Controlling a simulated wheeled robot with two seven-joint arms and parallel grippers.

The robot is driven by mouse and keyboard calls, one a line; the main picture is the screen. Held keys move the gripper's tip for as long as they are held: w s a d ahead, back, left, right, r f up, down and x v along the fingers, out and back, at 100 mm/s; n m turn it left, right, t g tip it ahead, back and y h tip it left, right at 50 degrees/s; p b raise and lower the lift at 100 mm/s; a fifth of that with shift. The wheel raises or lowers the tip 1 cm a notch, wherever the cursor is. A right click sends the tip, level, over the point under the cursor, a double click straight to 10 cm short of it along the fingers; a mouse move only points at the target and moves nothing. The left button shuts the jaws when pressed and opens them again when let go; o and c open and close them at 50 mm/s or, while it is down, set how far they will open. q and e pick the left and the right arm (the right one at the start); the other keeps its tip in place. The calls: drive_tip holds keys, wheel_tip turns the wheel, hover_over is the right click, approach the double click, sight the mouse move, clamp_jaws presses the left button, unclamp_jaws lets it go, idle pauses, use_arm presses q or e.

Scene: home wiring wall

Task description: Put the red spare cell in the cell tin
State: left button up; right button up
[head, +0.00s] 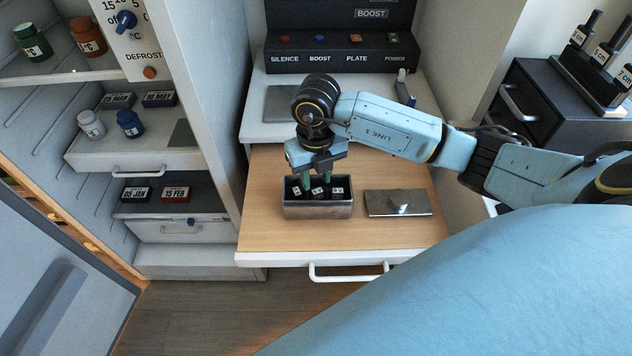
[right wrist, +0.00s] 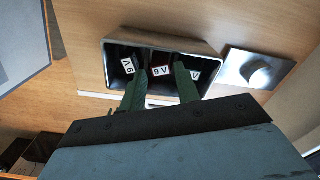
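The cell tin (head: 318,212) is an open metal box on the wooden pull-out board, and it also shows in the right wrist view (right wrist: 205,50). Several dark cells with white 9 V labels are in it. The middle cell (right wrist: 160,71) looks dark reddish and sits slightly tilted between my fingertips. My right gripper (head: 317,178) points down into the tin, one finger on each side of that cell. Whether the fingers press on it or stand just apart is not clear. A cell (right wrist: 128,66) lies to its left, another (right wrist: 195,75) to its right. My left gripper is out of view.
A flat metal lid with a knob (head: 398,203) lies right of the tin. The board (head: 270,235) is clear in front. A control panel (head: 335,52) stands behind, open shelves with jars and date blocks (head: 135,155) at left, a dark drawer cabinet (head: 530,100) at right.

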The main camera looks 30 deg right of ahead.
wheel_tip(320, 180, up, 9)
idle(0.3)
